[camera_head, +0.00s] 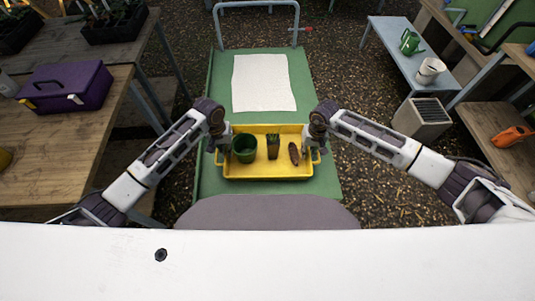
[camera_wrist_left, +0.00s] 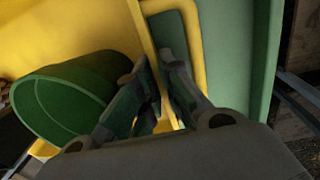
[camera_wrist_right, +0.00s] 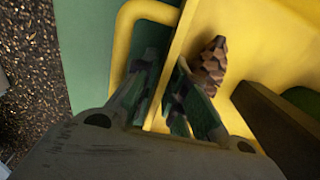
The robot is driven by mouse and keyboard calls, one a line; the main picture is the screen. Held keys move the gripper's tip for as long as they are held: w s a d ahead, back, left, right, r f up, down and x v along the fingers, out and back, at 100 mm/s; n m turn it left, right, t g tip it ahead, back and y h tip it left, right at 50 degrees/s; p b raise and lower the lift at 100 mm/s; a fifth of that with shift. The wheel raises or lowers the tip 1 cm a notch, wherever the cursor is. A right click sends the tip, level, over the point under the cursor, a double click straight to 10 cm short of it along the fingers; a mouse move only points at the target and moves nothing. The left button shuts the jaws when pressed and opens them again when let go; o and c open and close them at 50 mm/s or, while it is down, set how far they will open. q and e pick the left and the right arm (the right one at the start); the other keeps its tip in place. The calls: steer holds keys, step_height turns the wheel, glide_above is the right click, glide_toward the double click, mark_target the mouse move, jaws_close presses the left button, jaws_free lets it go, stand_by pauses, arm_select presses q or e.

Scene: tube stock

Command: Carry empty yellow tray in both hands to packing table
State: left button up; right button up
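The yellow tray (camera_head: 270,175) rests on the green trolley (camera_head: 325,190) in front of me. It is not empty: it holds a round green pot (camera_head: 244,148), a small square pot with a plant (camera_head: 273,147) and a brown pine cone (camera_head: 293,154). My left gripper (camera_wrist_left: 156,62) has its fingers on both sides of the tray's left rim, close against it at the handle. My right gripper (camera_wrist_right: 167,65) has its fingers closed in the same way on the right rim, beside the pine cone. The packing table cannot be identified for certain.
A white sheet (camera_head: 264,82) lies on the trolley behind the tray. A wooden table with a purple toolbox (camera_head: 66,86) stands left. A blue-grey bench (camera_head: 390,38) with a green watering can (camera_head: 409,42) stands back right. An orange tool (camera_head: 512,136) lies on a right shelf.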

arm_select(q)
jaws_close()
arm_select(e)
jaws_close()
